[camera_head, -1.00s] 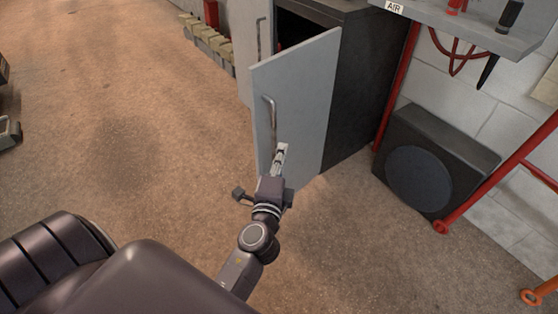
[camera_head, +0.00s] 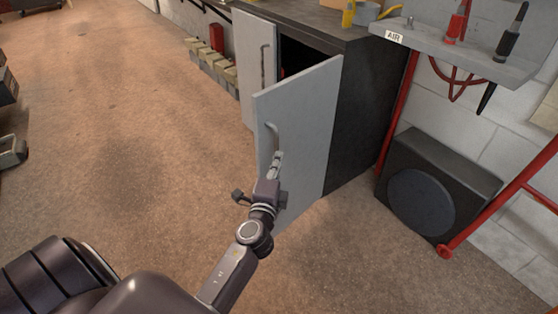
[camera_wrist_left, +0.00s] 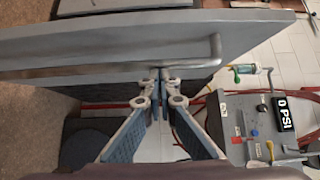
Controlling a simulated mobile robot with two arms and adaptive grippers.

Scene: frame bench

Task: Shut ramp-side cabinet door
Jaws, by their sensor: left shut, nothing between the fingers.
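The near grey cabinet door (camera_head: 300,125) stands open, swung out from the dark cabinet (camera_head: 365,110). It has a curved metal bar handle (camera_head: 271,136), which also shows in the left wrist view (camera_wrist_left: 130,69). The cabinet's other grey door (camera_head: 254,65) is at the left, with a dark opening between the two. My left gripper (camera_head: 277,160) is shut and empty. It is at the outer face of the near door, by the handle's lower part. In the left wrist view its fingertips (camera_wrist_left: 161,75) are close to the handle; I cannot tell whether they touch. My right gripper is not in view.
A black speaker-like box (camera_head: 435,185) stands on the floor to the right, beside a red frame (camera_head: 395,115) carrying a grey shelf (camera_head: 470,50) with tools. Pale blocks (camera_head: 208,62) line the back wall.

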